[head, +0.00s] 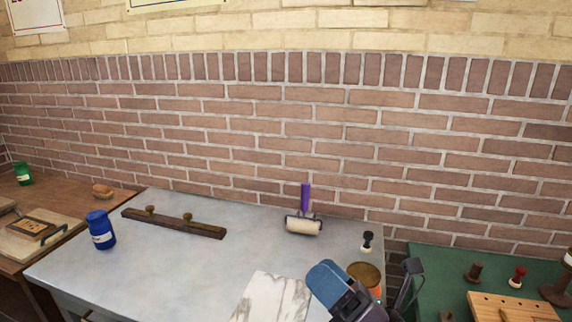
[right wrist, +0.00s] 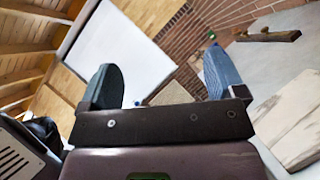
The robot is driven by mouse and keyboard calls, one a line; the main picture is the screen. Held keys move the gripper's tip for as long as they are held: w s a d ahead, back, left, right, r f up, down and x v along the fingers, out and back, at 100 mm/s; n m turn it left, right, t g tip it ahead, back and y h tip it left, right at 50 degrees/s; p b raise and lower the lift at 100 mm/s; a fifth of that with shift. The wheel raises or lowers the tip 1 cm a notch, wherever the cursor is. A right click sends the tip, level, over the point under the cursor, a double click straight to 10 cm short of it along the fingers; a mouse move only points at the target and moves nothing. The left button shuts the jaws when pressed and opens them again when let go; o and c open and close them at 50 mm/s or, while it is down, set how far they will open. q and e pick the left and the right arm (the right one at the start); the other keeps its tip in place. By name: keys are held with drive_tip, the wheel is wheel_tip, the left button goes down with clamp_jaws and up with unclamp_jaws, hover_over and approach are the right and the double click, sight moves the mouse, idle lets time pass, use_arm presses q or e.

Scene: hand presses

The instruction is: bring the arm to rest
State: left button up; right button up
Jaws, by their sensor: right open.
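My right gripper (head: 368,272) is at the front right of the grey table (head: 160,262), over its right part. Its blue-padded fingers are spread apart with nothing between them. In the right wrist view the open jaws (right wrist: 160,66) show empty too, with a white panel far behind them. In the head view the gripper partly hides a round tin (head: 366,272) and overlaps the edge of a white marble slab (head: 268,298). My left gripper is not in view.
A roller with a purple handle (head: 304,222) and a small dark stamp (head: 367,241) are behind the gripper. A dark bar with knobs (head: 175,223) and a blue jar (head: 100,230) are at left. A green table (head: 440,280) holds stamps and a wooden board (head: 510,308).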

drive_tip(key=d+f+m+t+h, duration=0.1)
drive_tip(key=d+f+m+h, duration=0.65)
drive_tip(key=m, duration=0.55)
drive_tip(key=d+f+m+t+h, duration=0.1)
drive_tip(key=d+f+m+h, duration=0.4)
drive_tip(key=d+m+h, duration=0.55)
drive_tip(key=s+d+f+m+g+h, duration=0.1)
drive_tip(key=s+d+f+m+g, duration=0.1)
drive_tip(key=s+f+m+g, duration=0.7)
drive_tip(key=s+d+f+m+g, duration=0.2)
drive_tip(key=s+f+m+g, duration=0.25)
drive_tip(key=s, duration=0.75)
drive_tip(key=w+f+t, duration=0.7)
drive_tip(key=f+t, duration=0.1)
drive_tip(key=f, duration=0.2)
drive_tip(key=shift+a+f+y, duration=0.2)
drive_tip(key=shift+f+y, duration=0.1)
drive_tip(key=shift+y, duration=0.1)
